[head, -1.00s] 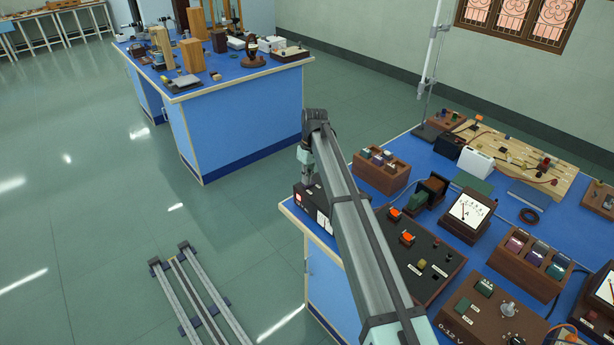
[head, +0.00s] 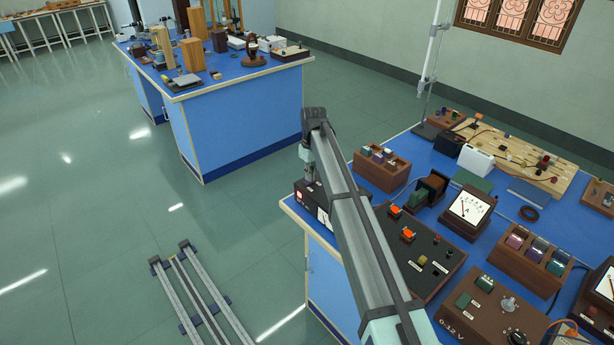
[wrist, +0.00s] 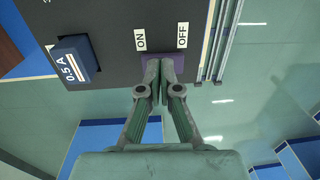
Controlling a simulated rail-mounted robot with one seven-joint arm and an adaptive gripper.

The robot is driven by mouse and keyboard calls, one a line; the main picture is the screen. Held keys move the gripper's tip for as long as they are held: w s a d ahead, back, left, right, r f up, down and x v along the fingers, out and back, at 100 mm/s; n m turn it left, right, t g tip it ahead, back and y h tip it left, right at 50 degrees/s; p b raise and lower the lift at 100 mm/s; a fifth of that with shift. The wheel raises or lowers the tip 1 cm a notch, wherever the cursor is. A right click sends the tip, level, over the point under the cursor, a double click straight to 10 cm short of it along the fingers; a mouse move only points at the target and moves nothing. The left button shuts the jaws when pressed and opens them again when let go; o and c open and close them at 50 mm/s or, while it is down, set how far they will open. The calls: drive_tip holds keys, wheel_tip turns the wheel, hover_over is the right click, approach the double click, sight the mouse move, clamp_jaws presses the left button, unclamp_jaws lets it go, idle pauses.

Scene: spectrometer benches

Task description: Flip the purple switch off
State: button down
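The purple switch (wrist: 147,61) shows in the wrist view on a dark panel (wrist: 112,30), between the ON and OFF labels and partly covered by my fingertips. My gripper (wrist: 160,66) has its two fingers together, with their tips over the switch. I cannot tell whether they touch it or which way it is tipped. In the head view my gripper (head: 306,168) is small, partly hidden by my arm, and just above a black box (head: 309,194) at the bench's left corner. The purple switch cannot be made out there.
A blue block marked 0.5 A (wrist: 74,60) sits on the panel to the left. A brown box of plugs (head: 382,171) and a dark board with orange knobs (head: 437,257) stand nearby on the blue bench.

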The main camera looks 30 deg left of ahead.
drive_tip(key=shift+w, duration=0.1)
idle(0.3)
wheel_tip(320, 180, up, 14)
drive_tip(key=w+b, duration=0.1)
drive_tip(key=w, duration=0.1)
drive_tip(key=shift+d, duration=0.35)
